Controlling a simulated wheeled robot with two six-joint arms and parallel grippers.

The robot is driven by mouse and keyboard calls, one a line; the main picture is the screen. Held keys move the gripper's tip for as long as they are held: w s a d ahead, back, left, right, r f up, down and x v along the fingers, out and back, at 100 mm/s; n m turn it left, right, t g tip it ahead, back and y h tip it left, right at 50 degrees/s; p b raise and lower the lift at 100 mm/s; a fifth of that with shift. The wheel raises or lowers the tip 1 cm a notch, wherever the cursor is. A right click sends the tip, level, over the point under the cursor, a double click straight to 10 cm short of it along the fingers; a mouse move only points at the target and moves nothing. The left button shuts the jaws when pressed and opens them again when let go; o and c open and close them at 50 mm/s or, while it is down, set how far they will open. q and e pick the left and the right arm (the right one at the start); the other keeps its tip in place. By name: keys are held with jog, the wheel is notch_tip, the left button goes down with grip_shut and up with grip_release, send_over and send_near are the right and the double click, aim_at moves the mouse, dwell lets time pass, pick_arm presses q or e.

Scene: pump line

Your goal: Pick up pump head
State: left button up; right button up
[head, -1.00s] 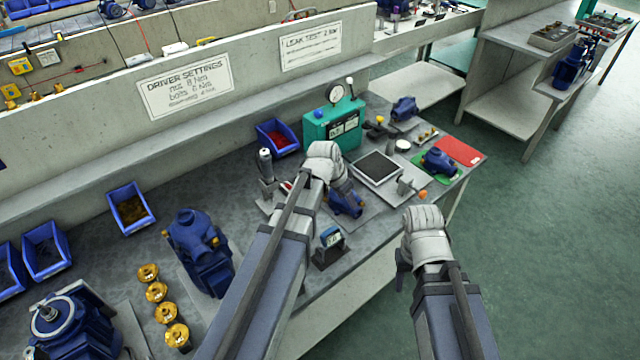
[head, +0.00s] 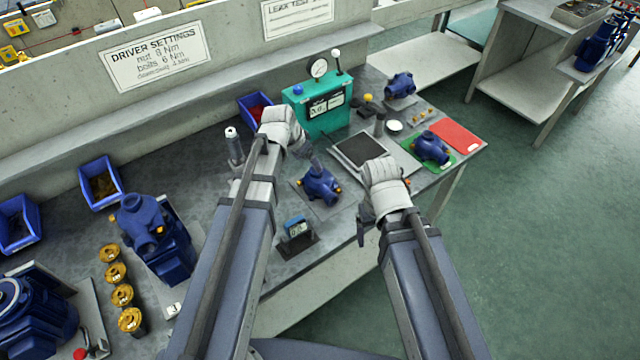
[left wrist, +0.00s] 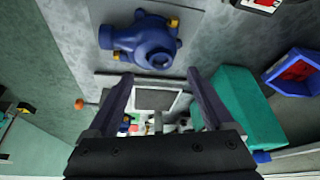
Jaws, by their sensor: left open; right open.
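A blue pump head (head: 321,187) with brass-coloured ports lies on a grey mat on the bench. It also shows in the left wrist view (left wrist: 145,40), beyond the fingertips. My left gripper (head: 305,155) is above and just behind the pump head in the head view, its fingers partly hidden by the wrist. In the left wrist view its two dark fingers (left wrist: 160,78) are apart with nothing between them. My right gripper (head: 366,225) is open and empty by the bench's front edge, right of the pump head. Similar blue bodies sit on a green mat (head: 434,149) and at the back (head: 400,86).
A teal gauge box (head: 318,108) stands behind my left gripper. A scale with a dark plate (head: 362,149) lies right of the pump head. A small display stand (head: 297,232) is in front. Brass parts (head: 121,294) and a larger blue pump (head: 150,230) are at left.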

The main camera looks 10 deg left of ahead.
aim_at(313, 172)
pick_arm(q)
jog(key=shift+w+b+x, duration=0.15)
jog(key=shift+b+x, duration=1.2)
jog(key=shift+x, duration=0.35)
jog(key=shift+w+b+x, duration=0.1)
jog(key=shift+b+x, duration=1.2)
jog(key=shift+x, duration=0.35)
jog(key=shift+r, duration=0.2)
jog(key=shift+c, duration=0.3)
grip_shut()
